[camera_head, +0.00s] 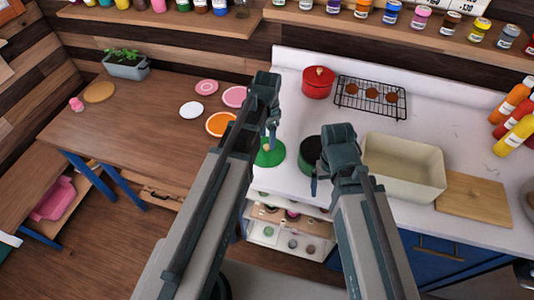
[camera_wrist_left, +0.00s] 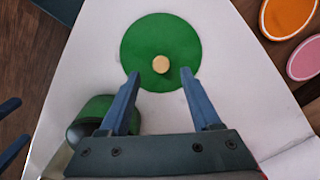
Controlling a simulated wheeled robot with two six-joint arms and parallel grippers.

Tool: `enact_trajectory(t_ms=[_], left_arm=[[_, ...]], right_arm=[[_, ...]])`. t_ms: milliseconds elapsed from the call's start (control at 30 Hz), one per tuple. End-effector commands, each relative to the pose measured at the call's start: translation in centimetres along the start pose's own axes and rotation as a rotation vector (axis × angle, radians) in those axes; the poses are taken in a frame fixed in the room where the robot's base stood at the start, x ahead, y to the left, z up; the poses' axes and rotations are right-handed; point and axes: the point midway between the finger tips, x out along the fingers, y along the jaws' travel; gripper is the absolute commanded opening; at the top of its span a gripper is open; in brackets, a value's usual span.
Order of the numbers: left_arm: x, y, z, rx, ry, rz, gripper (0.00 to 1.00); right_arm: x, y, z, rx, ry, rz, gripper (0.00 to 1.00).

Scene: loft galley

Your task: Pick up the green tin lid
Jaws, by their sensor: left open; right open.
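The green tin lid (camera_head: 272,158) is a flat round disc with a pale tan knob, lying on the white counter near its left end. In the left wrist view the lid (camera_wrist_left: 160,40) is ahead of my fingers, with its knob just beyond and between the tips. My left gripper (camera_wrist_left: 158,75) is open, and in the head view (camera_head: 270,132) it hangs at the lid, hiding part of it. A dark tin (camera_head: 311,155) with a green body (camera_wrist_left: 95,108) stands beside the lid. My right gripper (camera_head: 328,185) is over the counter by the tin; its fingers are partly hidden.
A cream bin (camera_head: 402,168) and a cutting board (camera_head: 473,198) stand right of my right arm. A red pot (camera_head: 318,82) and a wire rack (camera_head: 370,97) are behind. A wooden table (camera_head: 120,130) with plates, including an orange one (camera_head: 220,123), is left.

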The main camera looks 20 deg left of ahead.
Motion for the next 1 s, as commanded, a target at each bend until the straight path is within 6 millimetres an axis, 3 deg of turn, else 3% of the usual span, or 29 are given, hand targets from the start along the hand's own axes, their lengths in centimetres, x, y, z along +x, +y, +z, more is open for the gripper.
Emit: enact_trajectory(t_ms=[33, 233, 567, 900, 933, 1000], left_arm=[[1.2, -0.1, 0.0, 0.000, 0.000, 0.000, 0.64], [3.6, -0.1, 0.1, 0.000, 0.000, 0.000, 0.64], [3.8, -0.1, 0.1, 0.000, 0.000, 0.000, 0.64], [3.8, -0.1, 0.1, 0.000, 0.000, 0.000, 0.05], [3.8, -0.1, 0.1, 0.000, 0.000, 0.000, 0.00], [3.8, -0.1, 0.1, 0.000, 0.000, 0.000, 0.00]], right_arm=[[1.2, -0.1, -0.1, 0.000, 0.000, 0.000, 0.97], [3.6, -0.3, -0.2, 0.001, 0.000, 0.000, 0.97], [3.8, -0.4, -0.2, 0.002, 0.000, 0.000, 0.97], [3.8, -0.4, -0.2, 0.002, 0.000, 0.000, 0.97], [3.8, -0.4, -0.2, 0.002, 0.000, 0.000, 0.97], [3.8, -0.4, -0.2, 0.002, 0.000, 0.000, 0.97]])
